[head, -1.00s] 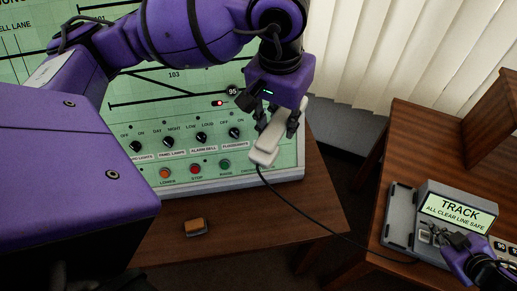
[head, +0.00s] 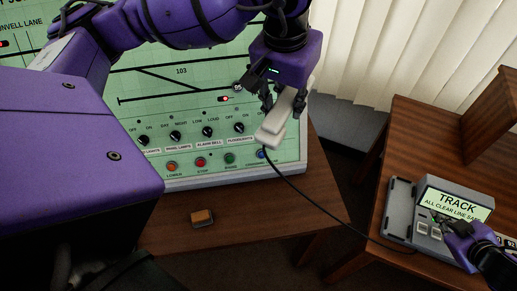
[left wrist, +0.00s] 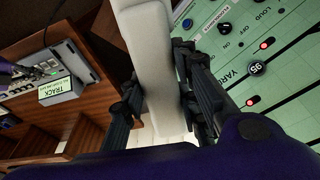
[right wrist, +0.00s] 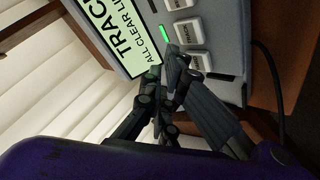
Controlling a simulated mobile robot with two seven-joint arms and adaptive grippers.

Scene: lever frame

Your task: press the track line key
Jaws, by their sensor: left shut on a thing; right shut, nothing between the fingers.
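The grey line telephone unit (head: 398,208) stands on the right-hand desk. Its lit display (head: 455,205) reads "TRACK ALL CLEAR LINE SAFE". Pale square keys (head: 422,228) sit below the display; they also show in the right wrist view (right wrist: 184,31), lettering too small to read. A green lamp (right wrist: 166,35) glows by one key. My right gripper (head: 438,219) is shut and empty, fingertips close by the keys and the display's lower edge; I cannot tell whether they touch. My left gripper (head: 285,98) is shut on the white handset (left wrist: 153,60), raised before the green panel.
The handset's black cord (head: 315,203) runs across to the telephone unit. The green panel (head: 190,105) with knobs and coloured buttons stands on the left desk. A gap separates the desks.

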